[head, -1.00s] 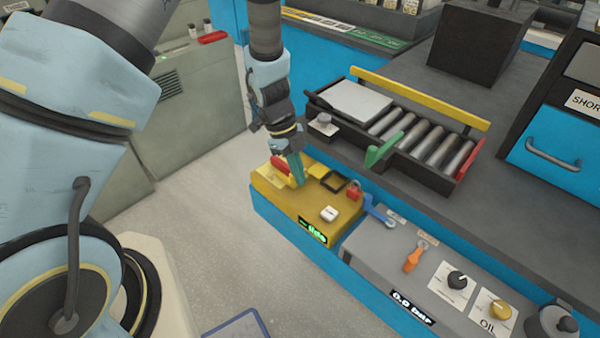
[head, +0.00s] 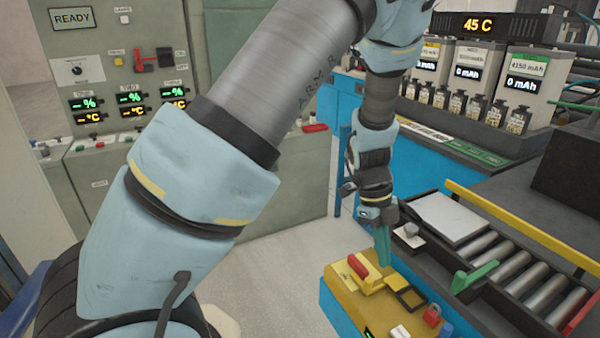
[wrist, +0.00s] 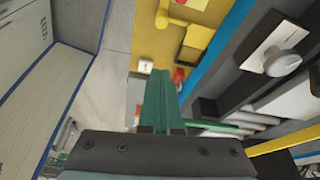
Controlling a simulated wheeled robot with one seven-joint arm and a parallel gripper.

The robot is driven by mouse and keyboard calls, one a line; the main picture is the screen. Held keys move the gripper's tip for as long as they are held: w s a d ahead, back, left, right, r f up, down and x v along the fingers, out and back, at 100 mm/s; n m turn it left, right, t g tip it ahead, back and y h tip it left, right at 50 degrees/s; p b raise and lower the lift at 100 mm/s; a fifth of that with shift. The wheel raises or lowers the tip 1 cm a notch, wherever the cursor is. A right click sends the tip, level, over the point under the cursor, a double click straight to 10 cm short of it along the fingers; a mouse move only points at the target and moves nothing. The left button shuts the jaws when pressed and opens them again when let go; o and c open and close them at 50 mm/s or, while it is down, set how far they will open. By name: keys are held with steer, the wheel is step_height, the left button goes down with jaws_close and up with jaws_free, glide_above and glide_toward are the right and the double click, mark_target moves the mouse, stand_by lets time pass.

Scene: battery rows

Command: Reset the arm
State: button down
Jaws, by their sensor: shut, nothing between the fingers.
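My arm (head: 285,85) reaches across the head view from lower left to upper right, then hangs down. My gripper (head: 384,262) points downward, its green fingers together and empty. Its tips are close to the yellow box (head: 345,298) with the red handle (head: 358,266); I cannot tell whether they touch it. In the wrist view the green fingers (wrist: 158,80) show closed, with the yellow box (wrist: 170,45) beyond them.
A roller tray (head: 520,283) with a green lever (head: 473,277) and a grey plate (head: 450,217) lies right of the gripper. A control cabinet (head: 110,60) reading READY stands at the left. Battery units (head: 475,70) stand at the back right. Open floor (head: 275,270) lies between.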

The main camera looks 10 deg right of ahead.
steer(key=w+a+r+n+t+h, duration=0.25)
steer(key=w+r+n, duration=0.2)
steer(key=w, duration=0.35)
steer(key=w+a+r+n+t+h, duration=0.1)
steer(key=w+a+r+n+t, duration=0.15)
steer(key=w+n+t, duration=0.35)
steer(key=w+a+r+n+y, duration=0.1)
steer(key=w+a+r+n, duration=0.2)
steer(key=a, duration=0.4)
steer(key=w+a+r+n+y, duration=0.1)
steer(key=w+a+n+y, duration=0.1)
steer(key=w+a+n, duration=0.4)
steer(key=s+a+r+n+g+y, duration=0.1)
steer(key=s+a+n+g+y, duration=0.1)
steer(key=s+a+n, duration=0.8)
steer(key=s+a+g, duration=0.1)
steer(key=s+a, duration=0.4)
steer(key=a, duration=0.1)
steer(key=shift+s, duration=0.25)
